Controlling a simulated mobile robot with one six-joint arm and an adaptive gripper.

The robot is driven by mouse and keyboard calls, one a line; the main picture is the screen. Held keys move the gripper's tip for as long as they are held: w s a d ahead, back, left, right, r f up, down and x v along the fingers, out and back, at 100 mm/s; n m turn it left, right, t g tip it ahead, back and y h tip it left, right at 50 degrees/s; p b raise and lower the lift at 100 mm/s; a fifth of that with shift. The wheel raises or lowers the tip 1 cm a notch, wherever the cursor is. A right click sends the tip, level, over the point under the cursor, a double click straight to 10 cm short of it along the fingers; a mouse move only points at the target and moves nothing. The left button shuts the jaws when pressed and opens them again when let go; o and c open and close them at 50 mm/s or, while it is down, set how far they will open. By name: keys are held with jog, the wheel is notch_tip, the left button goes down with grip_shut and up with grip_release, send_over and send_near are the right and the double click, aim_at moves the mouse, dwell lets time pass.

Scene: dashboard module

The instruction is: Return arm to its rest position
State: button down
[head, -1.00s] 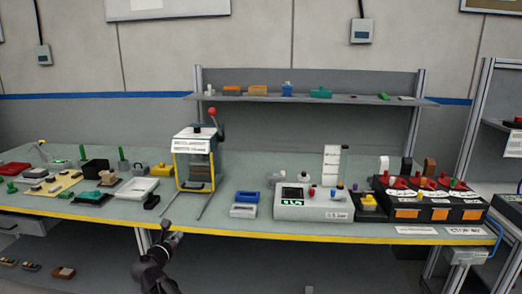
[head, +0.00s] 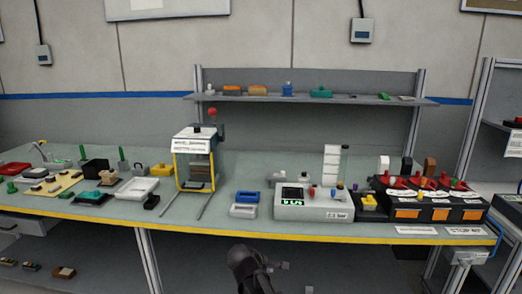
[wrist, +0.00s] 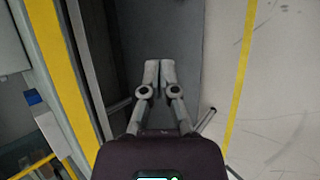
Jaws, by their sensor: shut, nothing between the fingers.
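My gripper shows in the wrist view (wrist: 159,72) with its two fingers together and nothing between them. It points down past the yellow bench edge (wrist: 62,75) toward the grey floor area. In the head view my dark arm (head: 250,268) is low in the middle, in front of and below the front edge of the workbench (head: 230,234). The fingers are hard to make out in the head view. My arm touches nothing that I can see.
On the bench stand a yellow-framed press (head: 194,160), a white device with a small display (head: 312,205), a blue box (head: 248,196) and black battery-like boxes (head: 430,207). A shelf (head: 310,97) runs behind. The space before the bench looks free.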

jog(key=s+d+f+m+g+y, duration=0.3)
jog(key=s+d+m, duration=0.4)
jog(key=s+m, duration=0.1)
jog(key=s+d+f+m+g+y, duration=0.2)
jog(key=s+d+m+g+y, duration=0.15)
jog(key=s+d+m, duration=0.4)
notch_tip(320, 180, up, 14)
jog(key=p, duration=1.4)
jog(key=shift+w+r+h, duration=0.2)
jog(key=shift+w+h, duration=0.05)
jog(key=shift+h, duration=0.2)
